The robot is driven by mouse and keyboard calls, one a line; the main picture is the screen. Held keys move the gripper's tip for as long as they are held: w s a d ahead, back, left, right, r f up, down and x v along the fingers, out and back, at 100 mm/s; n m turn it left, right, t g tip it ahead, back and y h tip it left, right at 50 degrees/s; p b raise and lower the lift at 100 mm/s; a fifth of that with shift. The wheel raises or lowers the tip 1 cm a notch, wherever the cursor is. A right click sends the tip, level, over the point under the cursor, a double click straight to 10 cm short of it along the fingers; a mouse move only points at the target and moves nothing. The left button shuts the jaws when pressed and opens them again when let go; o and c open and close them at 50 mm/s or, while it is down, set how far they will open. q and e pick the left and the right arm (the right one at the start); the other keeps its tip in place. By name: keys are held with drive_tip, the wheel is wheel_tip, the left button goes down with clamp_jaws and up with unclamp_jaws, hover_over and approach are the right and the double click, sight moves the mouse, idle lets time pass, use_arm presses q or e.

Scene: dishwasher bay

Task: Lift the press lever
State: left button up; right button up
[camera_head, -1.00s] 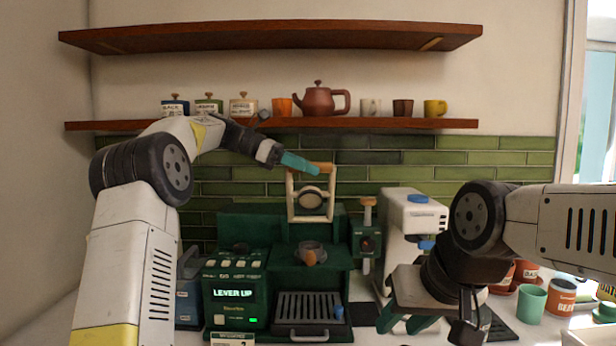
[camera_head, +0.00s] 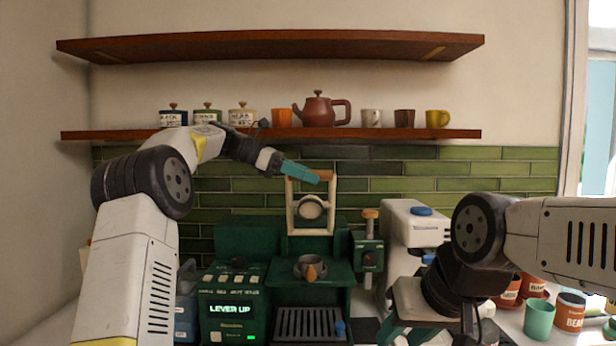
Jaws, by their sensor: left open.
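The green press machine (camera_head: 235,240) stands against the tiled wall. Its display (camera_head: 230,309) reads "LEVER UP". The press lever is a pale upright frame (camera_head: 290,213) with a wooden handle bar (camera_head: 325,175) across its top, and it stands raised. My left gripper (camera_head: 316,176) is open, its teal fingers beside the left part of the handle; whether they touch it I cannot tell. My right gripper (camera_head: 398,332) hangs low at the right in front of the white machine, partly cut off by the lower edge, and its jaw opening is unclear.
A cup-like holder with a wooden handle (camera_head: 310,267) sits on the press above a dark drip grate (camera_head: 309,323). A white machine (camera_head: 408,225) and a green grinder (camera_head: 369,254) stand to the right. A shelf (camera_head: 280,134) with a teapot (camera_head: 321,110) is above.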

use_arm(q)
drive_tip(key=v, duration=0.7)
drive_tip(key=shift+a, duration=0.35)
drive_tip(key=shift+r, duration=0.15)
